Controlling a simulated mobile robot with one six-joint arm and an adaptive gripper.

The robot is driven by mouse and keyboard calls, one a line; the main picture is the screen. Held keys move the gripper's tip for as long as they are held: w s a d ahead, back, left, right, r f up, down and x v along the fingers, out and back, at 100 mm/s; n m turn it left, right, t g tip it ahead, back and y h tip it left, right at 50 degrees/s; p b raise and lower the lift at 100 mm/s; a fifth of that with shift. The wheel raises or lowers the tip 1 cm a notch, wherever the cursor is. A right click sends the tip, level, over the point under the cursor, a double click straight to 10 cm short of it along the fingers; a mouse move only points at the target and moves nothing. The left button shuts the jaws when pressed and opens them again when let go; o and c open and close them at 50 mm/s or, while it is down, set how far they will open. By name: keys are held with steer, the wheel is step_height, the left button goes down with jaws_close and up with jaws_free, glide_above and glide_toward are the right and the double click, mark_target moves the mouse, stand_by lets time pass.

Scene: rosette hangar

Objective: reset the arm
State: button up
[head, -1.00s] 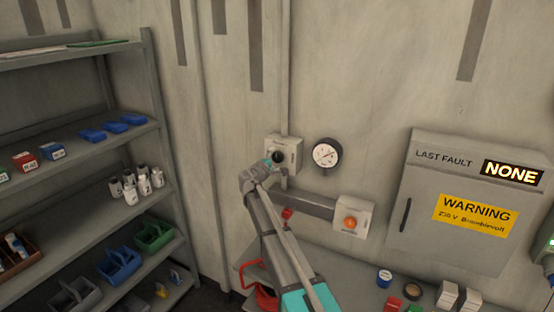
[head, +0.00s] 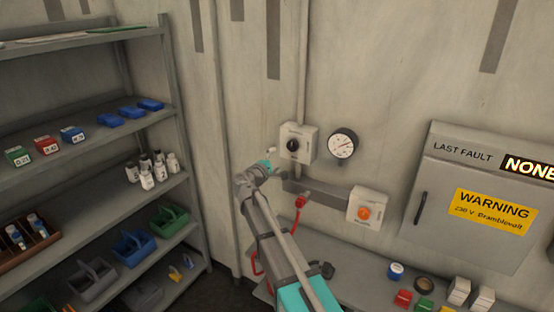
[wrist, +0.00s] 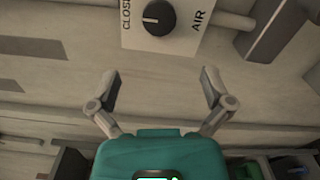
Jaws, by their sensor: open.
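My arm reaches up from the bottom of the head view toward the wall. My gripper (wrist: 160,90) shows in the wrist view with its two fingers spread wide and nothing between them. In the head view the gripper's end (head: 268,150) is small and partly hidden by the arm. It is left of and a little below a grey wall box with a black knob (head: 292,145). In the wrist view the knob (wrist: 158,17) sits on a plate lettered "CLOSE" and "AIR", beyond the fingertips and apart from them.
A round gauge (head: 342,146), an orange-button box (head: 364,212) and a fault cabinet (head: 470,205) are on the wall at right. A bench below holds small boxes and tins (head: 396,271). A loaded shelf rack (head: 185,185) stands at left.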

steer(key=s+d+f+m+g+y+b, duration=0.1)
steer(key=s+d+f+m+g+b, duration=0.25)
steer(key=s+d+f+g, duration=0.35)
steer(key=s+d+f+m+g+y+b, duration=0.15)
steer(key=s+d+f+m, duration=0.35)
steer(key=s+f, duration=0.55)
steer(key=s+a+f+m+g+y+b, duration=0.1)
steer(key=s+f+m+g+y+b, duration=0.1)
steer(key=s+f, duration=0.4)
steer(key=s+a+f+m+g+y+b, duration=0.1)
steer(key=s+f+g+y+b, duration=0.3)
steer(key=s, duration=0.8)
step_height(320, 180, down, 2)
steer(key=shift+a+m+y, duration=0.3)
steer(key=shift+m+y, duration=0.55)
steer(key=shift+y, duration=0.2)
steer(key=shift+c, duration=0.3)
